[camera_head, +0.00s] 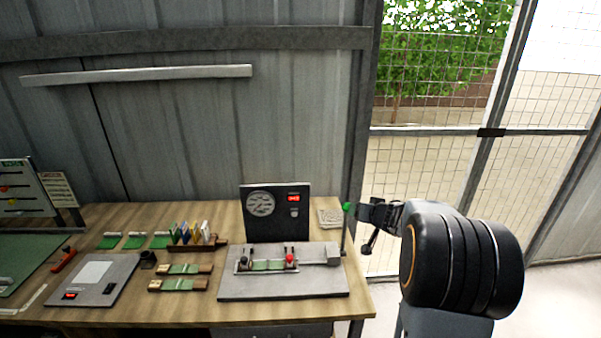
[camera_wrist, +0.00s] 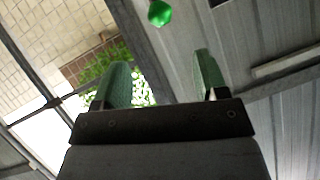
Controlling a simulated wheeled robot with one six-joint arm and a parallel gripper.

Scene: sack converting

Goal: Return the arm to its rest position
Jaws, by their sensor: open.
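My gripper (camera_head: 368,228) is raised beyond the right end of the wooden table (camera_head: 225,312), in front of the mesh opening. In the wrist view its two green finger pads (camera_wrist: 162,66) stand well apart with nothing between them. A green ball (camera_head: 347,206) tops a thin post at the table's right edge, close to the gripper in the head view. It also shows in the wrist view (camera_wrist: 160,12), past the fingertips. I cannot tell the exact distance between ball and fingers. My arm comes in from the right.
A grey fixture (camera_head: 283,286) with a red knob sits at the table's right end, before a dark panel (camera_head: 274,213). Green-topped strips, a small rack (camera_head: 196,238) and a grey scale-like plate (camera_head: 95,279) lie further left. The mesh fence (camera_head: 430,150) stands behind; floor at right is clear.

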